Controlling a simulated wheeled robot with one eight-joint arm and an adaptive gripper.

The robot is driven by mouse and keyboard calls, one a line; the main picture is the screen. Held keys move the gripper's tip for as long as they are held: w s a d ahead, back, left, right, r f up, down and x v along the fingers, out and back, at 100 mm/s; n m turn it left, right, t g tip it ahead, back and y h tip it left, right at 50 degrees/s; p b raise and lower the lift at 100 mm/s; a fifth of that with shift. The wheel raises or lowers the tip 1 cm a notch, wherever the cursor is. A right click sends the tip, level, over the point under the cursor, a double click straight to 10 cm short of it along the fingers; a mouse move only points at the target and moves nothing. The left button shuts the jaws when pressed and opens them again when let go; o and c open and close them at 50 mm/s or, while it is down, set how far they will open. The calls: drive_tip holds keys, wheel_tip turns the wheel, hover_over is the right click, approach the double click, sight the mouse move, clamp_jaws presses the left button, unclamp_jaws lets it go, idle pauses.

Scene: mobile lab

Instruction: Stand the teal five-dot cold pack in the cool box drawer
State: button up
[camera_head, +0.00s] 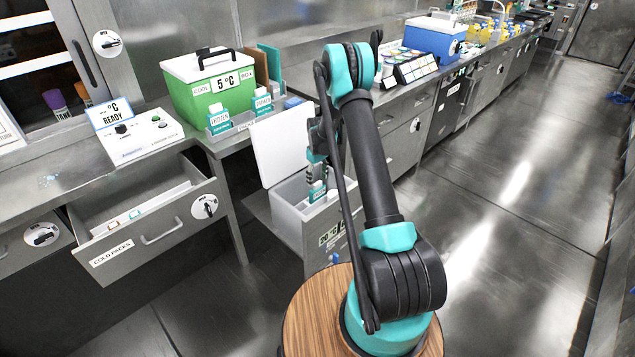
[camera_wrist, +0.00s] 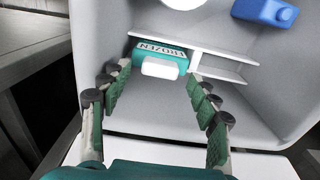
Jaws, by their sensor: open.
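A teal pack (camera_wrist: 160,55) with a white cap and a FROZEN label stands in a grey-white box (camera_wrist: 95,50); its dots cannot be made out. In the head view the teal pack (camera_head: 317,192) shows inside the white box (camera_head: 290,215) of a pulled-out drawer, its white lid (camera_head: 280,145) raised. My gripper (camera_wrist: 156,82) is open, its fingers on either side of the pack, with no clear contact. In the head view my gripper (camera_head: 320,168) is over the box, partly hidden by my arm.
A thin white divider (camera_wrist: 225,62) is right of the pack, with a blue bottle (camera_wrist: 265,12) beyond. The COLD PACKS drawer (camera_head: 150,240) stands open at left. A green cool box (camera_head: 205,90) and a rack with teal FROZEN (camera_head: 218,120) and THAWED (camera_head: 262,102) packs stand on the counter.

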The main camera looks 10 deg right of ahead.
drive_tip(key=s+d+r+m+t, duration=0.1)
drive_tip(key=s+r, duration=0.3)
drive_tip(key=r, duration=0.5)
drive_tip(key=s+r+m, duration=0.1)
drive_tip(key=s+r, duration=0.3)
drive_tip(key=r, duration=0.5)
drive_tip(key=s+d+r+m+t, duration=0.1)
drive_tip(key=s+r, duration=0.2)
drive_tip(key=s, duration=0.2)
drive_tip(key=s+d+r, duration=0.1)
drive_tip(key=s+r, duration=0.2)
drive_tip(key=s, duration=0.3)
drive_tip(key=s+d+f+m+t, duration=0.1)
drive_tip(key=s+m, duration=0.3)
drive_tip(key=s, duration=1.8)
drive_tip(key=shift+s+f+t, duration=0.25)
drive_tip(key=shift+s+t, duration=0.15)
drive_tip(key=shift+t, duration=0.2)
